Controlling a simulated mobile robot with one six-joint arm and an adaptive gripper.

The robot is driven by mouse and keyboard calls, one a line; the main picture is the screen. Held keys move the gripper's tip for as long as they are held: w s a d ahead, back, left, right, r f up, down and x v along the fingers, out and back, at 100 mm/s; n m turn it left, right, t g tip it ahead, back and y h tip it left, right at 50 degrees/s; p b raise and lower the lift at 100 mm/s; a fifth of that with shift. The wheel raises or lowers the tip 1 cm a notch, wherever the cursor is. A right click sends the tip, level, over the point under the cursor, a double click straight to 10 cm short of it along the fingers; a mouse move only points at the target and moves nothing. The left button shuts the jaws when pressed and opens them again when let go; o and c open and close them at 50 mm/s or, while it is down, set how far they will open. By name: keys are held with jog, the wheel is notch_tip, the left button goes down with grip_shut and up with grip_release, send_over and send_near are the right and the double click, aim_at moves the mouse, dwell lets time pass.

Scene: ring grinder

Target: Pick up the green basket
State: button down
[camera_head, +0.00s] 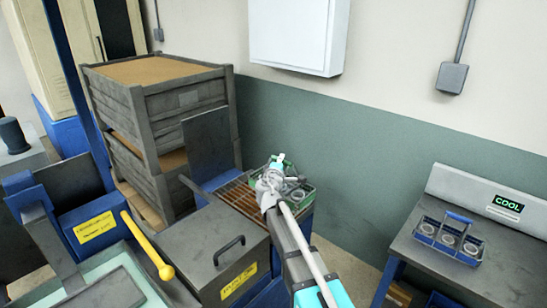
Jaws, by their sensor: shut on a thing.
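The green basket (307,194) is at the right end of a brown slatted rack, near the teal lower wall. Grey ring-shaped parts show inside it. My arm reaches up from the bottom of the view and covers the basket's left and front parts. My gripper (273,179) is at the basket and shut on it. The fingertips are small and partly hidden by the wrist, so the exact grip point is unclear. I cannot tell whether the basket rests on the rack or is lifted slightly.
A grey box with a black handle (228,250) stands left of my arm. A yellow lever (148,246) is farther left. Stacked wooden crates (160,128) stand behind. On the right, a blue basket with rings (449,237) sits on a table (500,266) beside a "COOL" display (507,204).

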aim_at(286, 162)
jog(key=shift+s+d+r+p, duration=0.15)
jog(key=shift+s+d+r, duration=0.15)
jog(key=shift+s, duration=0.2)
jog(key=shift+s+d+r+p, duration=0.25)
jog(key=shift+s+d, duration=0.1)
jog(key=shift+s, duration=0.15)
jog(key=shift+s+d+r+p, duration=0.1)
jog(key=shift+s+d+r, duration=0.2)
jog(key=shift+s, duration=0.2)
